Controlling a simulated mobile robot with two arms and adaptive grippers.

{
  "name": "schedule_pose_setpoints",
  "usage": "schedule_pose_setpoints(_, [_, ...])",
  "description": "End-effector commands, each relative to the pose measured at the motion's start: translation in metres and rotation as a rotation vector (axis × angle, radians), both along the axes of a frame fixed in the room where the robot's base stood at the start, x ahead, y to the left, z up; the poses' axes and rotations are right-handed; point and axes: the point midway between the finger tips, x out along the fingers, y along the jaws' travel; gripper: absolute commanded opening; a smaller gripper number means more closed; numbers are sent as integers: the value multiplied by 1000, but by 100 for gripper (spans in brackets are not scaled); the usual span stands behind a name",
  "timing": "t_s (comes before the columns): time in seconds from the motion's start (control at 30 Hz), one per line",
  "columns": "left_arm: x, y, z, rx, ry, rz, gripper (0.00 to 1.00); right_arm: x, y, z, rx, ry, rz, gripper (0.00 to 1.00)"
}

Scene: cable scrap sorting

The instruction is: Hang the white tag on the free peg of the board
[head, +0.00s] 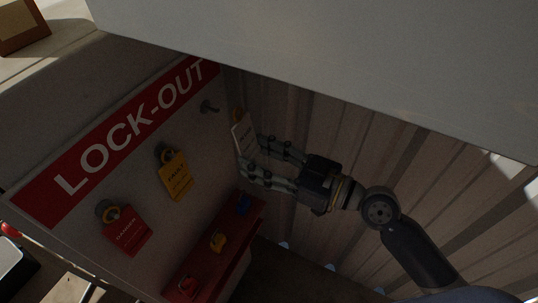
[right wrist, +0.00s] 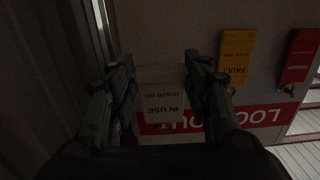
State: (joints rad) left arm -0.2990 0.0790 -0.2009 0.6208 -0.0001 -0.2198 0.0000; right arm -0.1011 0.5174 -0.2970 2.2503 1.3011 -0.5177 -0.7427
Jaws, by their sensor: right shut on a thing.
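The white tag (head: 244,134) is held by my right gripper (head: 254,156) beside the lock-out board (head: 140,190). In the right wrist view the tag (right wrist: 161,100) sits between the two fingers of the gripper (right wrist: 160,85), with its text upside down. The free peg (head: 209,107) sticks out near the upper right end of the board; the tag is to its right and a little lower in the head view, apart from it. A yellow tag (head: 175,176) and a red tag (head: 127,231) hang on the other pegs. My left gripper is not in view.
A red shelf (head: 200,270) below the tags carries a red, a yellow (head: 218,241) and a blue padlock (head: 243,205). A ribbed wall (head: 310,120) stands close at the right. A large pale panel (head: 330,50) covers the top of the head view.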

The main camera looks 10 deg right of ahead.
Motion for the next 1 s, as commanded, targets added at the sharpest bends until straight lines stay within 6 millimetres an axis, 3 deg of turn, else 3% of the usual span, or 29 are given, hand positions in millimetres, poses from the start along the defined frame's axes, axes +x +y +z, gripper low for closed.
schedule_pose_setpoints(0.73, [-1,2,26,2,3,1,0,27,37,-2,-1,1,0,32])
schedule_pose_setpoints(0.8, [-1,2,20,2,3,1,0,29,40,-7,-1,-2,1,27])
schedule_pose_setpoints(1.0, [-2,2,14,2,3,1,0,33,46,-12,-1,-3,1,26])
